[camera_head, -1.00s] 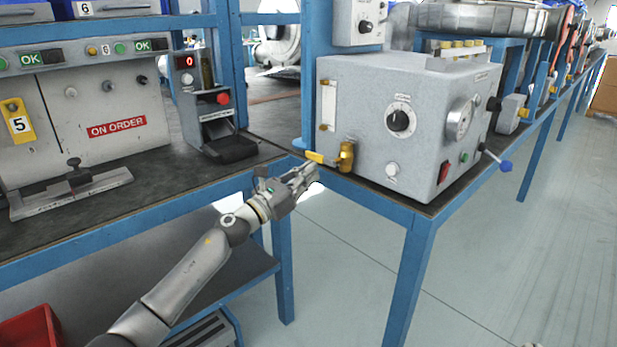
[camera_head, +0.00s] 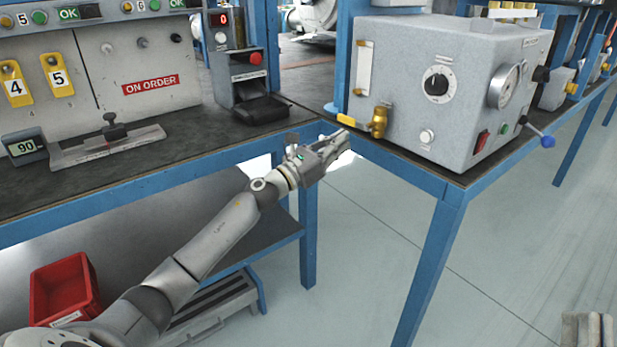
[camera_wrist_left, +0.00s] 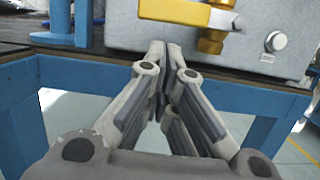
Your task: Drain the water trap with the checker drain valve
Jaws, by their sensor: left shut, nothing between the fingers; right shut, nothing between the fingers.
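The checker is a grey box on the blue-framed bench. Its drain valve has a brass body (camera_head: 379,122) low on the left of the front face, with a yellow lever (camera_head: 353,122) pointing level to the left. The lever (camera_wrist_left: 180,12) and brass body (camera_wrist_left: 212,36) also show in the left wrist view. A clear tube with brass ends (camera_head: 364,70), perhaps the water trap, stands above the valve. My left gripper (camera_head: 345,138) is shut and empty, just below and in front of the lever, seemingly apart from it. My right gripper (camera_head: 588,328) shows partly at the lower right, shut and empty.
The bench edge (camera_head: 400,170) runs just under the valve. A black-trayed tester (camera_head: 250,85) stands left of the checker. A red bin (camera_head: 63,290) sits below. Floor space in front is clear.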

